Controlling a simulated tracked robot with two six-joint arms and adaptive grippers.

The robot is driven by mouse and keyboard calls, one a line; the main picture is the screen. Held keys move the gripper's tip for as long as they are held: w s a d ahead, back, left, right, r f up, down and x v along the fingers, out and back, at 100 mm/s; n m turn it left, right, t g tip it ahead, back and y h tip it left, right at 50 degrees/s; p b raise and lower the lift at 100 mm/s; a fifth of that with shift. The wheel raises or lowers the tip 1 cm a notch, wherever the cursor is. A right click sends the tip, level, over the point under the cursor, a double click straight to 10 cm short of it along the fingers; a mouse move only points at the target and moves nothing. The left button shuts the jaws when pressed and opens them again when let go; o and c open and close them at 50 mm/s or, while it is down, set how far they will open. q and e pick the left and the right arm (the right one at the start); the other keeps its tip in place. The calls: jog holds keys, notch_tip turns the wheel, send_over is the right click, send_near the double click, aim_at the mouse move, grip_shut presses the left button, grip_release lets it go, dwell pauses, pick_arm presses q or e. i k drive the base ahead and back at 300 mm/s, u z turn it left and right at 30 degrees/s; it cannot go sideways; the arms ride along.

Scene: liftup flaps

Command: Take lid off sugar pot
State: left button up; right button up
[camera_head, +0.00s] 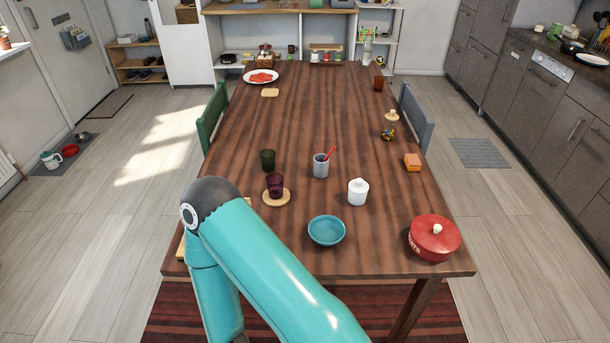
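A small white lidded pot (358,193), which looks like the sugar pot, stands upright on the wooden table (310,115), right of centre toward the near side. Its lid, with a small knob on top, sits on it. A larger red lidded pot (435,241) with a pale knob stands at the near right corner; its side lettering is too small to read. A teal arm of mine rises from the bottom edge and bends at the table's near left. Neither of my grippers is in view.
A teal bowl (326,231) stands just in front of the white pot, and a grey cup with a red utensil (321,166) behind it to the left. The table's middle is clear.

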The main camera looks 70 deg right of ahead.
aim_at(358, 186)
jog(key=z, duration=0.35)
jog(key=k, duration=1.15)
jog(key=z, duration=0.6)
jog(key=i, duration=0.8)
jog(key=z, duration=0.3)
